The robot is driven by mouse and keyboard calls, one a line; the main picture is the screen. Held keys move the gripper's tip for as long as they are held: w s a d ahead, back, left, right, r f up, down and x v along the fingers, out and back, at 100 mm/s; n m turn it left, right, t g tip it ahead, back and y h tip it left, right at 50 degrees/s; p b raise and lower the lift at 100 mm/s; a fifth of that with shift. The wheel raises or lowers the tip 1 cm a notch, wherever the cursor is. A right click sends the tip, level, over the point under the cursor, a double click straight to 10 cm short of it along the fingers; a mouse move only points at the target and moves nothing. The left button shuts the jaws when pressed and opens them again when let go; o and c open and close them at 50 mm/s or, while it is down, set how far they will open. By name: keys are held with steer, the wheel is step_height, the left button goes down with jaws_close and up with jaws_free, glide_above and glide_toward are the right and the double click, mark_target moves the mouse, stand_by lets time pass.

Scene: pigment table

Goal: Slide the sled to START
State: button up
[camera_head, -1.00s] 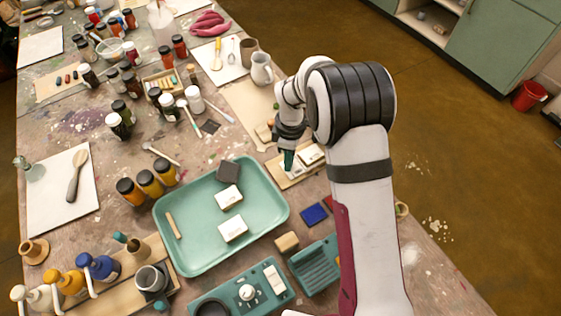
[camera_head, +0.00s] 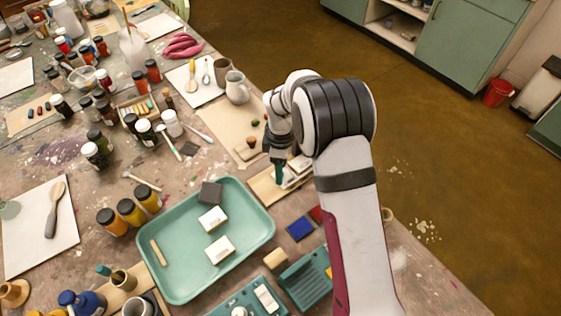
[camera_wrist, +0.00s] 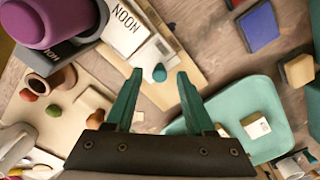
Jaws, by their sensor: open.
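A pale sled with a round teal knob (camera_wrist: 160,73) sits on a light wooden board, which shows in the wrist view (camera_wrist: 185,68) and beside the tray in the head view (camera_head: 263,190). A white block marked NOON (camera_wrist: 124,29) stands next to the sled. No START mark is readable. My gripper (camera_wrist: 159,76) is open, and the knob appears between its teal fingertips in the wrist view. I cannot tell whether they touch it. In the head view my gripper (camera_head: 278,182) points down over the board and partly hides the sled.
A teal tray (camera_head: 180,288) with white blocks lies left of the board. A blue pad (camera_head: 300,228) and a teal ridged dish (camera_head: 308,280) lie nearer. A purple-topped object (camera_wrist: 50,20) is close to my gripper in the wrist view. A grey jug (camera_head: 237,88) stands farther back.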

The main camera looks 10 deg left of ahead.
step_height(320, 180, up, 16)
steer(key=shift+f, duration=0.2)
steer(key=s+d+r+m+y, duration=0.1)
steer(key=s+d+r+m, duration=0.2)
steer(key=s+d+m, duration=0.3)
steer(key=s+d+r+m, duration=0.35)
steer(key=s+m, duration=0.25)
steer(key=s, duration=0.3)
steer(key=s+d+f+m, duration=0.1)
steer(key=s+f+m, duration=0.1)
steer(key=s+m, duration=0.3)
steer(key=s+d+f+m, duration=0.2)
steer(key=s+m, duration=0.4)
steer(key=s, duration=0.4)
steer(key=shift+d+m+y, duration=0.3)
steer(key=shift+y, duration=0.1)
